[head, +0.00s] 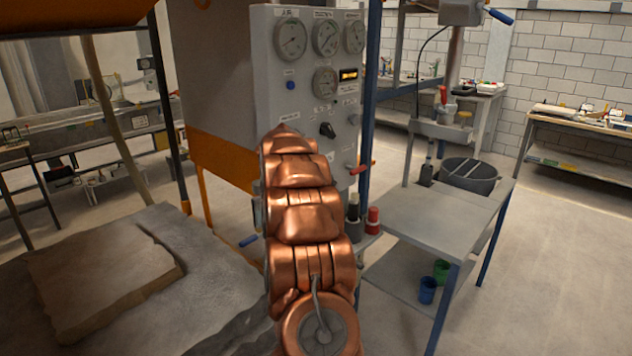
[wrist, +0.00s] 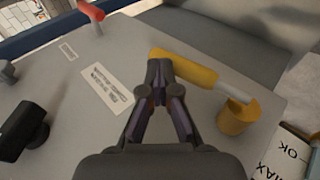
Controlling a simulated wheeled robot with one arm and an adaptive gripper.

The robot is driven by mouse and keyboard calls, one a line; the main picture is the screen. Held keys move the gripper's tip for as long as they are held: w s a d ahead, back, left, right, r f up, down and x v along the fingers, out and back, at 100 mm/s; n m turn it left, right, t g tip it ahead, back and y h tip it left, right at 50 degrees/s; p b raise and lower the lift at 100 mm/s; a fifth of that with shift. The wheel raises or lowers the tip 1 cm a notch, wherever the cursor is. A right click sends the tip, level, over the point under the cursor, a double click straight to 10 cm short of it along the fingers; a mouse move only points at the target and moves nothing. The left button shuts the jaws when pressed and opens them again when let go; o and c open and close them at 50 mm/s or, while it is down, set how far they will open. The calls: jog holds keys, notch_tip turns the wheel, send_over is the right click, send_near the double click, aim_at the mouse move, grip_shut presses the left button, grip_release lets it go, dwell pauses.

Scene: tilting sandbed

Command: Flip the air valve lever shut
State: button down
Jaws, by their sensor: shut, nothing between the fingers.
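In the wrist view, a lever with a yellow grip (wrist: 186,69) and a pale rod lies across the grey panel, running down to the right toward a yellow cup-like piece (wrist: 238,116). My gripper (wrist: 160,72) is shut and empty. Its fingertips are at the left part of the yellow grip; whether they touch it I cannot tell. A printed label (wrist: 104,84) sits left of the fingers, its words too blurred to read. A red handle (wrist: 90,10) is on the panel at upper left. I cannot tell for sure which is the air valve lever. My arm hides the gripper and yellow lever in the head view.
The panel (head: 258,50) carries several gauges and a black knob (head: 327,130), which also shows in the wrist view (wrist: 25,130). A red handle (head: 361,168) sticks out at its lower right. A sandbed (head: 200,240) with a slab is at left, a grey table (head: 440,215) at right.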

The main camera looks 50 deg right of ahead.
jog(key=shift+d+f+y, duration=0.1)
jog(key=shift+f+y, duration=0.2)
jog(key=shift+d+f, duration=0.2)
jog(key=shift+f, duration=0.15)
jog(key=shift+r+p, duration=0.1)
jog(key=shift+p, duration=0.2)
dwell(0.3)
notch_tip(320, 180, up, 14)
jog(key=s, duration=0.2)
jog(key=shift+s+f+b, duration=0.2)
jog(key=shift+s+b, duration=0.15)
jog(key=shift+b, duration=0.05)
dwell(0.5)
jog(key=shift+a, duration=0.2)
